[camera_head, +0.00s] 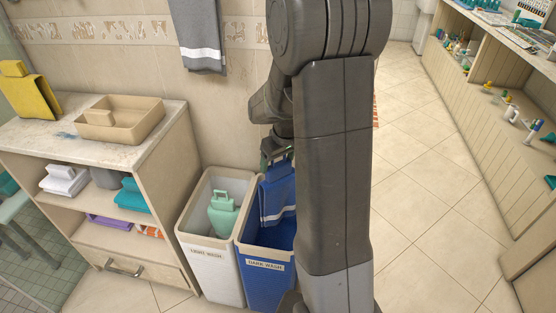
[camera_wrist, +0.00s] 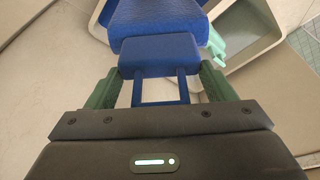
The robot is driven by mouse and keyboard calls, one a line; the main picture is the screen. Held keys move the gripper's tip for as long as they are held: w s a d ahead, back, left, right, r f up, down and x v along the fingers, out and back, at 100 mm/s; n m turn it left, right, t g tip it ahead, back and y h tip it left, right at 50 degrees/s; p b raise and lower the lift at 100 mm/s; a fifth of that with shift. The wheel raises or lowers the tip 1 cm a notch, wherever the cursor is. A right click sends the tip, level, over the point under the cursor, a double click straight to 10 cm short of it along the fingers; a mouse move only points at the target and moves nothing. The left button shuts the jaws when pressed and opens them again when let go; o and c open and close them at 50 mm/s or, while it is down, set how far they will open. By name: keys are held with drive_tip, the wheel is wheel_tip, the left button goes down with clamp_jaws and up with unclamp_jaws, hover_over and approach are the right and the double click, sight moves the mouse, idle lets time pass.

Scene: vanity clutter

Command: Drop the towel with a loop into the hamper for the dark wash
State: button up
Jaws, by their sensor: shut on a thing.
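The blue towel (camera_head: 276,193) with pale stripes hangs from my gripper (camera_head: 276,154) at the mouth of the blue hamper (camera_head: 266,278) labelled DARK WASH. The towel's lower part appears to be inside the hamper's opening. My arm hides the right side of the hamper and part of the towel.
The white hamper (camera_head: 207,270) labelled LIGHT WASH stands directly left, with a mint-green bottle-like thing (camera_head: 222,213) in it. A shelf unit (camera_head: 150,155) with folded towels and a tan tray (camera_head: 120,132) is further left. A grey towel (camera_head: 200,35) hangs on the wall. Floor at right is clear.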

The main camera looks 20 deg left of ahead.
sight(278, 173)
drive_tip(key=shift+f+b, duration=1.75)
drive_tip(key=shift+f, duration=0.95)
drive_tip(key=o, duration=1.4)
drive_tip(key=shift+c, duration=0.2)
drive_tip(key=p+v, duration=0.2)
drive_tip(key=v, duration=1.2)
drive_tip(key=shift+a+f, duration=0.1)
